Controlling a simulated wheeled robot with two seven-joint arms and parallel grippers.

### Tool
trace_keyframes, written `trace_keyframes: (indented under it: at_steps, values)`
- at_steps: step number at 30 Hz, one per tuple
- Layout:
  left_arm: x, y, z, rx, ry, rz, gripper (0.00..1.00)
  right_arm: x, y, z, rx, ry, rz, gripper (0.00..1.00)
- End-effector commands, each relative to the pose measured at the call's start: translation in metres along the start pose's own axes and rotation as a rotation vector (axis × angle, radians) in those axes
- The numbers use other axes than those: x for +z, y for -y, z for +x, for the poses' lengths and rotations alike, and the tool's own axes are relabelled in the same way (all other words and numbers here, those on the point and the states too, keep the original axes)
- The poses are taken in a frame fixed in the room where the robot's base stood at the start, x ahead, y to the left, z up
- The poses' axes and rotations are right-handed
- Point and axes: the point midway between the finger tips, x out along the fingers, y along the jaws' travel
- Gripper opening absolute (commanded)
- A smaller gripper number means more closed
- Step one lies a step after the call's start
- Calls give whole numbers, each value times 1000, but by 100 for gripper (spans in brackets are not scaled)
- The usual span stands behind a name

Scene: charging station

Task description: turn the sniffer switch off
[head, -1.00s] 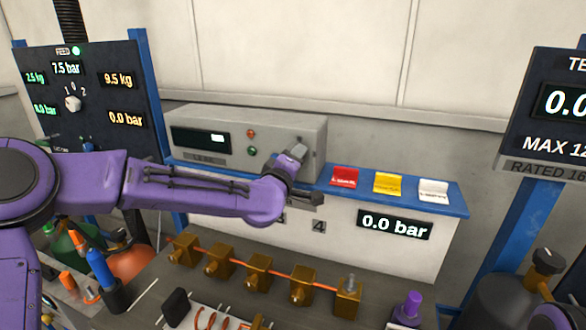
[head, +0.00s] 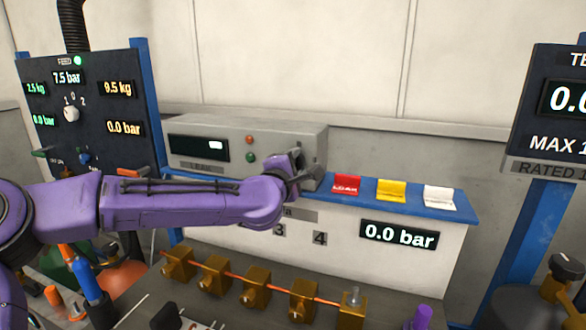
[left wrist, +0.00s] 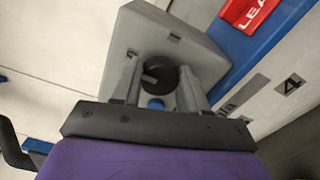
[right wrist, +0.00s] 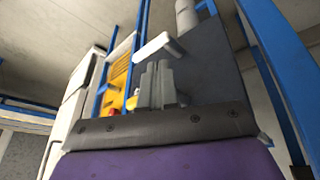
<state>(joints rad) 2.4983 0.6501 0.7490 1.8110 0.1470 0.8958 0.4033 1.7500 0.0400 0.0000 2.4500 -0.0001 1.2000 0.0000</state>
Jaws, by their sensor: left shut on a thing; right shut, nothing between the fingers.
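The sniffer is the grey box (head: 240,128) with a dark display, standing on the blue ledge. Its black round switch knob (left wrist: 160,77) shows in the left wrist view, with a pale mark on its left part. My left gripper (head: 302,178) is at the right end of the box's front. In the left wrist view its two fingers (left wrist: 160,85) stand on either side of the knob and are shut on it. In the head view the gripper hides the knob. My right gripper (right wrist: 158,85) shows only in the right wrist view, shut and empty.
A red card (head: 346,185), a yellow card (head: 391,190) and a white card (head: 439,197) sit on the ledge right of the gripper. Brass fittings (head: 256,281) line the bench below. A dark gauge panel (head: 90,105) stands at the left.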

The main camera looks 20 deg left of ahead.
Motion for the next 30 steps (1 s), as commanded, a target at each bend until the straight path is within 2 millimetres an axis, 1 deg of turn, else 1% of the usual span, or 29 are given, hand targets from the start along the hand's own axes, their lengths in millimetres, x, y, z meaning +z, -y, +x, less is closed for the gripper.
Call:
trace_keyframes:
  at_steps: [1,15,16,17,18,26,28,30]
  values:
    - [1,-2,0,5,2,-7,13,0,0,1,0,0,0,0]
    - [1,-4,0,7,1,-19,13,0,0,1,0,0,0,0]
    - [1,-4,0,7,1,-19,53,0,0,1,0,0,0,0]
    - [1,-4,0,7,1,-19,63,0,0,1,0,0,0,0]
    - [0,-4,0,6,1,-18,69,0,0,1,0,0,0,0]
    - [0,-2,-1,3,0,-17,69,1,0,2,0,0,0,0]
    - [-1,-1,-5,4,0,-17,69,2,0,4,0,0,0,0]
    - [-1,0,-16,5,2,-17,69,4,1,10,0,0,0,0]
